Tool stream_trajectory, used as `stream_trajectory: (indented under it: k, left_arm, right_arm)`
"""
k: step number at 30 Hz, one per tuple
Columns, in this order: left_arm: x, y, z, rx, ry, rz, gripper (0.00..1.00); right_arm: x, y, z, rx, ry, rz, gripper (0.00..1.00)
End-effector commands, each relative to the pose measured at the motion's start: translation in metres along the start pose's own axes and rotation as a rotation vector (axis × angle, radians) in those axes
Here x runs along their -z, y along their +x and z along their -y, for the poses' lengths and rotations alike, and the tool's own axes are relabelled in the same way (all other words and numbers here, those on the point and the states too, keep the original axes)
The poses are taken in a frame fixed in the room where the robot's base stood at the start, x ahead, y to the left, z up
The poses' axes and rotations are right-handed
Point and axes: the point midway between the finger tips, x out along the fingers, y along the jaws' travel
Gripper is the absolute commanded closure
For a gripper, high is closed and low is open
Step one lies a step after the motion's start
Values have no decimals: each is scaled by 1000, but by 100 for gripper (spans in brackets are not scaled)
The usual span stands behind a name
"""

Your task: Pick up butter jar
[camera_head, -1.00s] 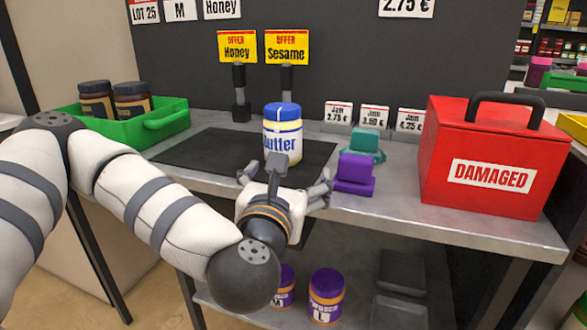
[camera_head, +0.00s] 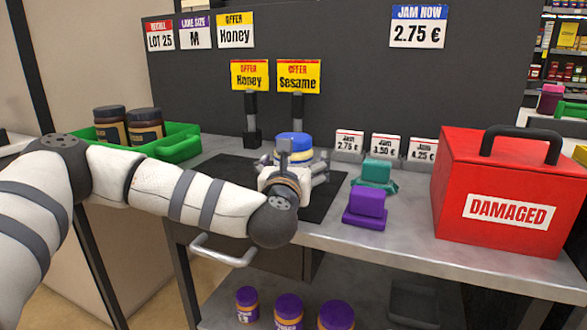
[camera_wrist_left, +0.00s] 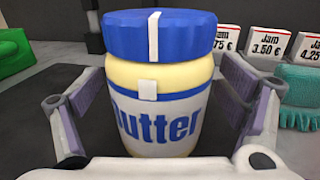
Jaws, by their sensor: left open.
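The butter jar (camera_head: 293,142) has a blue lid and a pale yellow body with a white "Butter" label. It stands upright on the dark mat (camera_head: 225,180) on the metal table. My left gripper (camera_head: 291,170) is open in front of it and hides most of its lower part in the head view. In the left wrist view the jar (camera_wrist_left: 158,85) fills the middle, between the two spread fingers of the gripper (camera_wrist_left: 160,115). Gaps show between the fingers and the jar. My right gripper is not in view.
A red "DAMAGED" box (camera_head: 475,185) stands at the right. A green crate (camera_head: 180,142) with two dark jars is at the left. Sign posts (camera_head: 252,125) stand behind. Purple-lidded jars (camera_head: 288,308) are on the lower shelf.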

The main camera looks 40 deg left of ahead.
Motion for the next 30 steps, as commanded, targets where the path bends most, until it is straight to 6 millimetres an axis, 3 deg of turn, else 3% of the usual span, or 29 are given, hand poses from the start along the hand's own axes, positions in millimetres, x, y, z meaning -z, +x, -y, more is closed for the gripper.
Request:
stream_trajectory:
  k: [3,12,20,30]
  left_arm:
    - [0,0,0,0,0,0,15]
    - [0,0,0,-1,0,0,81]
    - [-8,0,0,-1,-3,5,82]
    - [-87,-1,0,-1,-4,7,82]
  right_arm:
    - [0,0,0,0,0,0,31]
    - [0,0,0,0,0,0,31]
    - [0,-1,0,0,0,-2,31]
    - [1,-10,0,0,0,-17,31]
